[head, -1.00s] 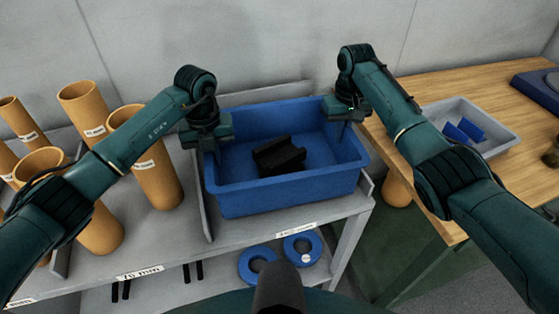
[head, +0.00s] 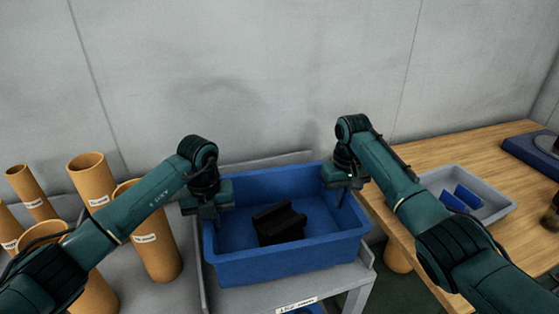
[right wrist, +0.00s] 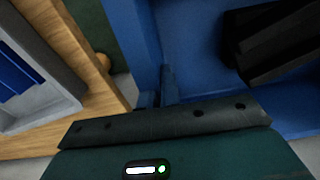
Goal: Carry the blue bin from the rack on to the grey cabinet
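The blue bin (head: 285,259) stands upright at the right end of the grey rack (head: 175,294), with a black block (head: 280,223) inside it. Whether its base touches the shelf I cannot tell. My left gripper (head: 208,218) is at the bin's left rim, its fingers pointing down and partly hidden. My right gripper (head: 340,196) is at the right rim, fingers down around the wall. In the right wrist view its fingers (right wrist: 158,98) are close together at the bin's wall (right wrist: 134,38). No grey cabinet is in view.
Several orange tubes (head: 91,181) stand on the rack to the left. A wooden table (head: 440,156) is at the right, carrying a grey tray (head: 493,209) with blue pieces and a dark blue object (head: 530,150). A grey wall (head: 260,70) rises behind.

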